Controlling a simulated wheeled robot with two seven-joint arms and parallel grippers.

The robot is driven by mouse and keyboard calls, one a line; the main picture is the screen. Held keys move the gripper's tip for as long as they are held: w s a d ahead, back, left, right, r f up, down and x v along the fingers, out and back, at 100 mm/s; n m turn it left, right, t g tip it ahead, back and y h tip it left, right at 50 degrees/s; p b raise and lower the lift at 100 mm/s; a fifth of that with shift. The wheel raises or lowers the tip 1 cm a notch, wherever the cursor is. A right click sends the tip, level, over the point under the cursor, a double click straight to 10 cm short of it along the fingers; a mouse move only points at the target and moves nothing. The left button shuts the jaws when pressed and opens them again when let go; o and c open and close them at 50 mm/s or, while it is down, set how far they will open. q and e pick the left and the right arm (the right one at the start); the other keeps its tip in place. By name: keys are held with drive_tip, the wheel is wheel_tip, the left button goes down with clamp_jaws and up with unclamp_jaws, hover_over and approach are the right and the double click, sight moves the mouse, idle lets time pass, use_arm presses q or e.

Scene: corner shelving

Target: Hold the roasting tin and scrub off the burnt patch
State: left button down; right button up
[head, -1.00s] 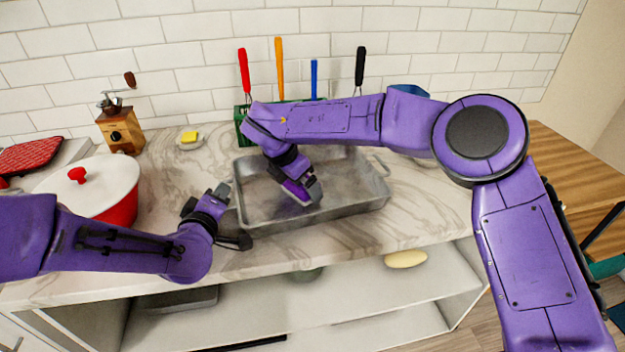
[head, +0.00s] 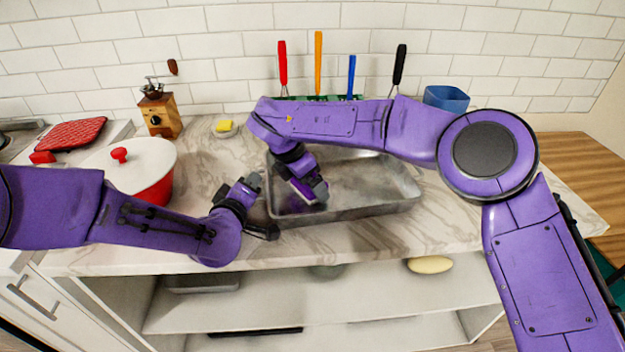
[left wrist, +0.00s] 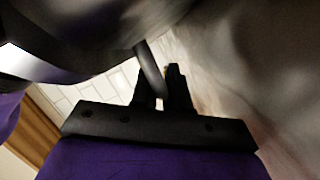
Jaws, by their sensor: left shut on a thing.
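The grey metal roasting tin (head: 385,181) lies on the marble counter. My left gripper (head: 252,183) is at its left end, shut on the tin's handle; the left wrist view shows a dark bar (left wrist: 150,68) between the fingers (left wrist: 163,92). My right gripper (head: 314,192) reaches down into the left part of the tin, with a purple pad-like scrubber (head: 301,191) at its fingers, low over the floor. The burnt patch is not clear; the tin's floor looks dull and smudged beside the right gripper, which hides part of it.
A red pot (head: 158,191) with a white lid stands left of the tin. A grinder (head: 161,115), a small dish with a yellow block (head: 224,126), upright-handled utensils and a blue container (head: 445,98) stand behind. Counter right of the tin is clear.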

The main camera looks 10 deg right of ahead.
sight(366, 180)
drive_tip(key=shift+w, duration=0.45)
drive_tip(key=shift+d, duration=2.3)
drive_tip(key=shift+d, duration=2.25)
drive_tip(key=shift+d, duration=2.3)
drive_tip(key=shift+a, duration=0.1)
